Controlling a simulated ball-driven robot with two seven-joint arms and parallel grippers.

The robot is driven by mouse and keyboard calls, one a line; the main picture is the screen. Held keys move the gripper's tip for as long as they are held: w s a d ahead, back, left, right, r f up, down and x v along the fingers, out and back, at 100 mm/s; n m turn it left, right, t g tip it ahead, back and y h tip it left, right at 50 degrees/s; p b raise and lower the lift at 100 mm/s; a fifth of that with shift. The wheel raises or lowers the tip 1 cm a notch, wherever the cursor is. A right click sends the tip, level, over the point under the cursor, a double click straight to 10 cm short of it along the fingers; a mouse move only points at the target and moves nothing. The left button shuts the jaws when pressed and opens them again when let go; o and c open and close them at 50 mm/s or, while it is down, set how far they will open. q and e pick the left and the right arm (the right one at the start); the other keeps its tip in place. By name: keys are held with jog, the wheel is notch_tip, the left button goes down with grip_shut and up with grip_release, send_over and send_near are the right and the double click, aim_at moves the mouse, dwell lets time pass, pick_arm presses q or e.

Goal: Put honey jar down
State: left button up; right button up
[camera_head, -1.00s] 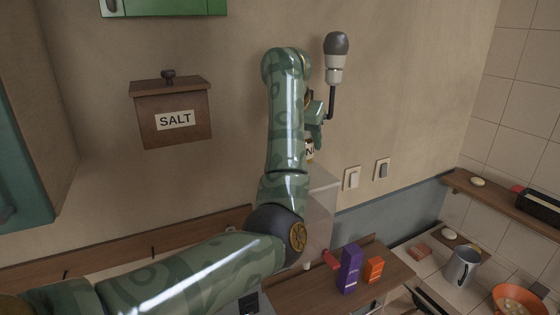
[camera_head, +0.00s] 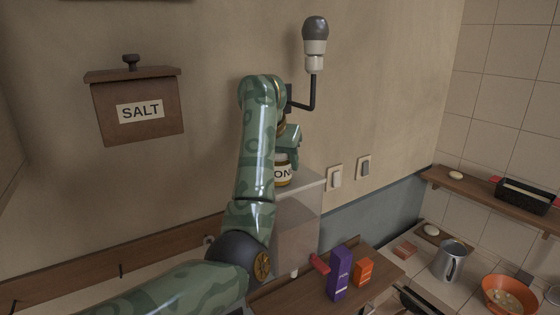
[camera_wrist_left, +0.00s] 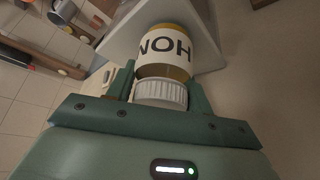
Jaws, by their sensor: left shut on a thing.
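The honey jar (camera_head: 283,174) has a white label with dark letters. It is partly hidden behind my left arm in the head view. My left gripper (camera_head: 290,150) is shut on it from above. In the left wrist view the jar (camera_wrist_left: 175,48) sits between the two green fingers (camera_wrist_left: 160,90), which are around its white ribbed lid (camera_wrist_left: 160,94). The jar's base is at the top of a pale box-like cabinet (camera_head: 298,222); I cannot tell whether it touches. My right gripper is not in view.
A wall lamp (camera_head: 315,40) stands out close to my left arm. Two switches (camera_head: 335,178) are right of the cabinet. Below are a purple box (camera_head: 340,274), an orange box (camera_head: 363,272), a metal jug (camera_head: 450,260) and an orange bowl (camera_head: 508,295).

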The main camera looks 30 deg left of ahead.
pick_arm(q)
jog(key=o, duration=1.1)
jog(key=shift+a+f, duration=0.1)
jog(key=shift+c, duration=0.2)
jog(key=shift+o, duration=0.5)
jog(key=shift+r+p, duration=0.5)
jog(key=p+v, duration=0.4)
jog(key=v, duration=0.7)
jog(key=shift+s+r, duration=0.2)
jog(key=shift+r, duration=0.05)
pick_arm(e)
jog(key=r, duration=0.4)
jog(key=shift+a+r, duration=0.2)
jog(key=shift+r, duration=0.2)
pick_arm(q)
jog(key=shift+a, duration=0.1)
